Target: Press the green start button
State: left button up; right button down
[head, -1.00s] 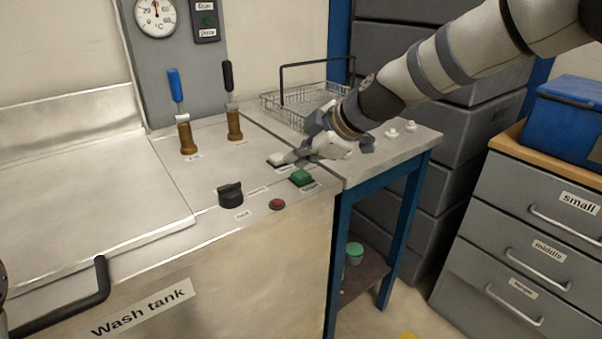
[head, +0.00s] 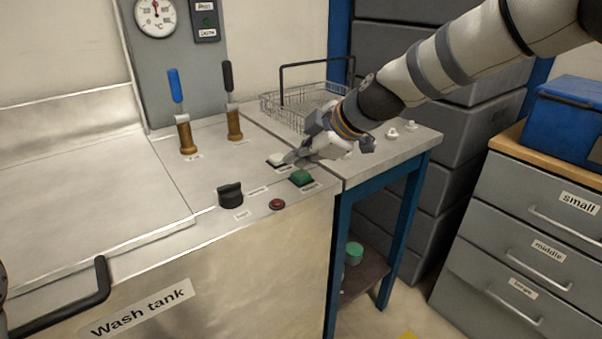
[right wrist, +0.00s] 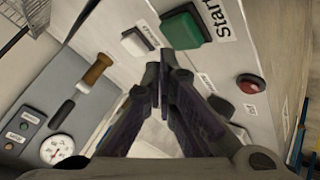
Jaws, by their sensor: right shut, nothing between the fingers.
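The green start button (head: 301,178) sits on the front right of the steel wash tank top, beside a white button (head: 276,160). In the right wrist view the green button (right wrist: 187,28) is next to a "Start" label, just beyond my fingertips. My right gripper (head: 290,159) is shut and empty, with its tips beside the white button and behind the green one. In the right wrist view its closed fingers (right wrist: 161,76) point between the two buttons. Whether the tips touch anything is unclear. My left gripper is not in view.
A red button (head: 277,204) and black knob (head: 230,195) lie near the front edge. Two upright levers, blue (head: 176,88) and black (head: 229,78), stand further back. A wire basket (head: 292,101) stands behind my right gripper. Grey drawers (head: 525,235) are at the right.

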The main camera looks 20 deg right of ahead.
jog(key=shift+f, duration=0.45)
jog(key=shift+f, duration=0.45)
dwell(0.5)
jog(key=shift+r, duration=0.95)
jog(key=shift+f, duration=0.1)
